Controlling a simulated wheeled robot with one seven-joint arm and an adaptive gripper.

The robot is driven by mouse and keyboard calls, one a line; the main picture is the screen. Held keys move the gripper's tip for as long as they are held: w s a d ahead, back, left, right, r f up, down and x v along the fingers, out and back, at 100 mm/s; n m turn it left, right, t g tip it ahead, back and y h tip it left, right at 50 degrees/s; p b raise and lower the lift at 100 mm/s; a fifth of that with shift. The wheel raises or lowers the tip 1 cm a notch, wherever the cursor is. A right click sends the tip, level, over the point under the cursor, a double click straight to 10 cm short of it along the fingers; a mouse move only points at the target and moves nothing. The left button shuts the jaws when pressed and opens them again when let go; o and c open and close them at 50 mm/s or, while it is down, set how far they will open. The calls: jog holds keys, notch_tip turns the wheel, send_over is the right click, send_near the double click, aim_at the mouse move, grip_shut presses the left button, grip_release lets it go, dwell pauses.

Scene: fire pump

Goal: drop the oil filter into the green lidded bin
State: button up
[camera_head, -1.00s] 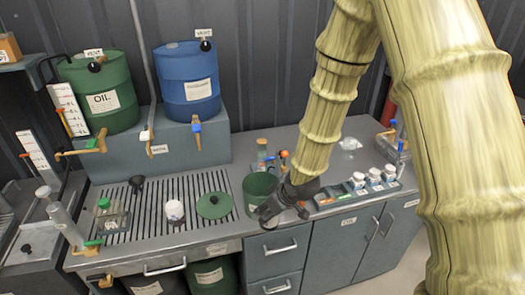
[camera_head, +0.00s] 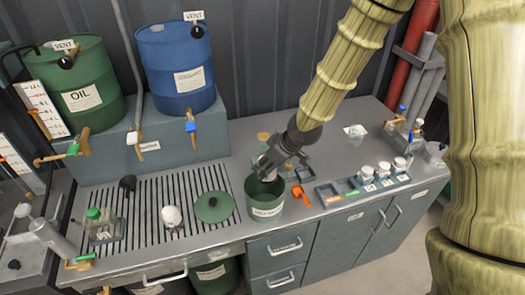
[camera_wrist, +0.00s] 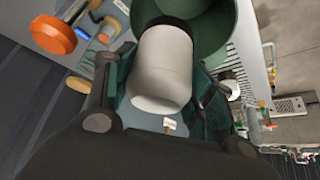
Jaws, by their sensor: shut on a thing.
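My gripper (camera_head: 266,170) is shut on the oil filter, a pale white cylinder (camera_wrist: 163,68) with a dark end. In the head view a small white part of the filter (camera_head: 262,174) shows at the jaws, over the far rim of the green bin (camera_head: 266,210). The bin stands open on the bench. In the wrist view its green wall (camera_wrist: 222,35) lies just beyond the filter. I cannot tell whether the filter's end is below the rim.
A white object (camera_head: 172,216) stands on the slotted area (camera_head: 150,190), left of the lid. An orange item (camera_head: 301,194) sits close right of the bin. A tray with several white-capped jars (camera_head: 368,173) is further right. Green (camera_head: 85,85) and blue (camera_head: 175,70) drums stand behind.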

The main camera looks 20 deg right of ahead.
jog(key=shift+w+f, duration=0.25)
jog(key=shift+w, duration=0.2)
jog(key=shift+s+a+f+b, duration=0.1)
jog(key=shift+s+f+b, duration=0.2)
jog(key=shift+b, duration=0.3)
jog(key=shift+f+b, duration=0.35)
jog(key=f, duration=0.1)
jog(key=f+b, duration=0.2)
jog(key=shift+w, duration=0.25)
jog(key=shift+s+f+b, duration=0.1)
jog(key=shift+f+b, duration=0.45)
jog(key=shift+b, duration=0.15)
jog(key=o, duration=1.2)
jog(key=shift+o, duration=0.2)
